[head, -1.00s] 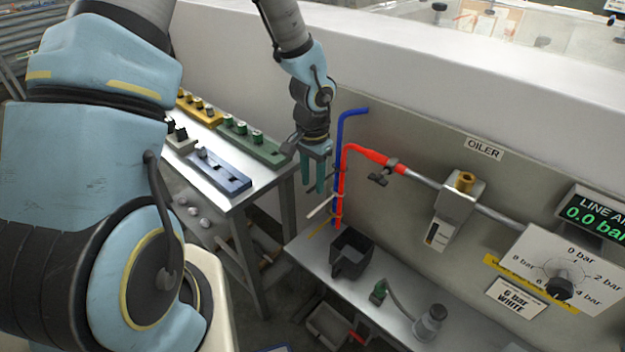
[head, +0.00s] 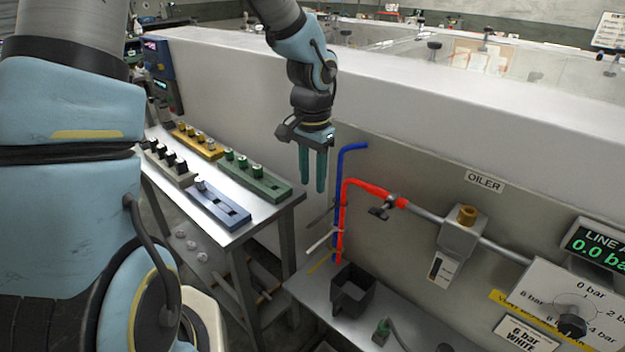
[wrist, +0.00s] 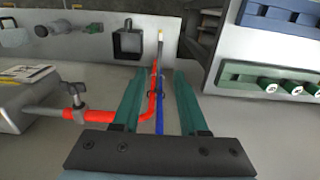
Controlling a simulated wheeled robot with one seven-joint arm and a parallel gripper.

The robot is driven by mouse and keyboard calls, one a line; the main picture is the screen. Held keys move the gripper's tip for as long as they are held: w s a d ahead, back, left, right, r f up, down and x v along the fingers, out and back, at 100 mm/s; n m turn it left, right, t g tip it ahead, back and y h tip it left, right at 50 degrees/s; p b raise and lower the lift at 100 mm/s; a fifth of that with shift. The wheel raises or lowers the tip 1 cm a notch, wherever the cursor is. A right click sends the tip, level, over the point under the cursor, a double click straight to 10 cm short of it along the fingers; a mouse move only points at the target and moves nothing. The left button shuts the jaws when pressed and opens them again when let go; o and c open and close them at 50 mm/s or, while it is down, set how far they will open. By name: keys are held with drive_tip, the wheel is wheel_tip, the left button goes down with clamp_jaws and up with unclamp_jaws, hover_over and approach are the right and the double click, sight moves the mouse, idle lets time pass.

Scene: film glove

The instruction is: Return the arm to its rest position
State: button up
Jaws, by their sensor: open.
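My gripper (head: 312,172) hangs with its two teal fingers pointing down, in the gap between the side table and the oiler panel. The fingers are apart and nothing shows between them in the head view. In the wrist view my gripper (wrist: 158,105) is also open; the red and blue pipes show beyond and between the fingers, and I cannot tell how far off they are. My blue and grey arm (head: 300,60) comes down from the top of the head view.
A side table (head: 225,215) holds yellow, green, blue and white fixture blocks. To the right are a blue pipe (head: 338,190), a red pipe (head: 362,186), the oiler (head: 460,240) and a dark open bin (head: 352,292) on the bench. A long white wall (head: 430,120) runs behind.

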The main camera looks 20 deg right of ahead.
drive_tip(key=a+r+n, duration=0.1)
drive_tip(key=a+n, duration=0.2)
drive_tip(key=a, duration=0.5)
drive_tip(key=s+a+r+n+t, duration=0.1)
drive_tip(key=a+n, duration=0.3)
drive_tip(key=a, duration=0.5)
drive_tip(key=a+r+n, duration=0.2)
drive_tip(key=a+n, duration=0.2)
drive_tip(key=a, duration=0.5)
drive_tip(key=shift+s+r+t, duration=0.3)
drive_tip(key=shift+r, duration=0.1)
